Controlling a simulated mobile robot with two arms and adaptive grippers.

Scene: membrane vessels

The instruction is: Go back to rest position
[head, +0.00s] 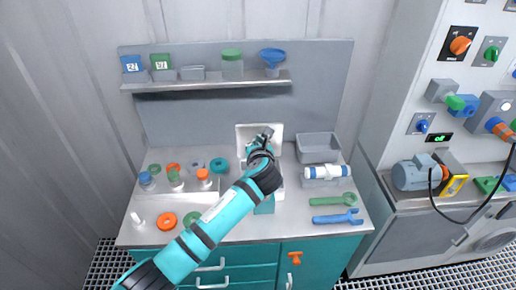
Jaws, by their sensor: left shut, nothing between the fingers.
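My left arm comes in from the lower left and reaches over the middle of the workbench (340,228). Its gripper (266,133) is shut and empty, in front of a white panel-like thing (243,128) at the back of the bench. The arm hides much of the bench middle, including part of a teal thing (265,207) below it. A white cylinder with blue bands (326,172), perhaps a vessel, lies to the right of the arm. My right gripper is not in view.
A grey bin (318,147) stands at the back right, with green (331,199) and blue (336,217) wrenches in front. Small capped parts and an orange ring (166,221) lie at left. A shelf (210,86) holds containers and a blue funnel (272,57). A machine panel with a motor (408,176) stands right.

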